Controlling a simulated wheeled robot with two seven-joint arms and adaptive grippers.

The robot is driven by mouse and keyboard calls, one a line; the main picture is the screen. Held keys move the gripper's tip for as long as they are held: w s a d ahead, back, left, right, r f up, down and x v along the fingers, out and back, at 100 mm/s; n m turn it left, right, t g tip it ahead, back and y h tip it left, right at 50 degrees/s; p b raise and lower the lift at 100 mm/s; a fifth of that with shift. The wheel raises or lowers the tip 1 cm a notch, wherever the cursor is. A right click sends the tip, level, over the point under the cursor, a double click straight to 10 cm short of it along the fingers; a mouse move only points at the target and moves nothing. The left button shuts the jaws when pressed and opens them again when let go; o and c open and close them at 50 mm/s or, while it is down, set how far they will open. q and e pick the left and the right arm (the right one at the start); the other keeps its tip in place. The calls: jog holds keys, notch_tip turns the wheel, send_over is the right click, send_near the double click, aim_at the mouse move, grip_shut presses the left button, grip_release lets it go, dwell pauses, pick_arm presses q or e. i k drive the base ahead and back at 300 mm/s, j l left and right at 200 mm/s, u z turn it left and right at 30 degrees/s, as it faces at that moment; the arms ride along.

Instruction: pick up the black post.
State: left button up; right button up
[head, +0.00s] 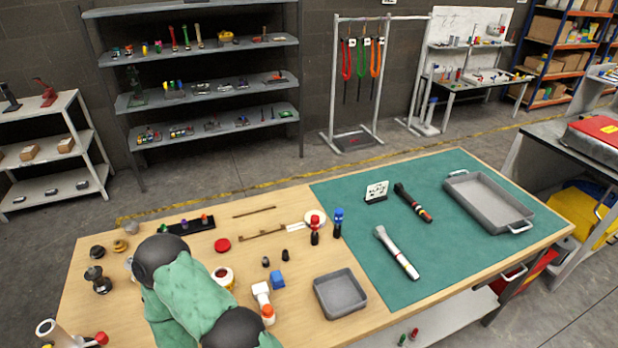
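A black post (407,196) lies on the green mat (340,205) at the right part of the table. It has a thick black head at the far left end and orange-red and pale bands at the near right end. A similar silver-white post (396,252) lies nearer on the mat, apart from it. A green arm of mine with dark joints crosses the near left of the table, well away from the black post. Neither gripper shows in the head view.
A grey tray with handles (488,203) lies right of the black post, and a small white card on a stand (376,190) stands left of it. A small grey tray (340,294), blue and red bottles (338,222) and several small parts occupy the wooden side.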

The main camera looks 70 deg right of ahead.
aim_at(399, 188)
jog(key=k+z, duration=0.25)
jog(key=k+l+z, duration=0.25)
jog(key=k+j+z, duration=0.1)
jog(key=z, duration=2.05)
jog(key=k+j+z, duration=0.25)
jog(key=j, duration=0.25)
jog(key=k+j+z, duration=0.25)
jog(key=k+j, duration=0.15)
jog(key=u, duration=0.25)
jog(key=i+l+u, duration=0.1)
jog(key=l+u, duration=0.15)
jog(key=u, duration=0.2)
jog(key=i+l+u, duration=0.1)
jog(key=l+u, duration=0.2)
jog(key=u, duration=0.15)
jog(key=l+u, duration=0.3)
jog(key=u, duration=0.15)
jog(key=l+u, duration=0.3)
jog(key=u, duration=0.15)
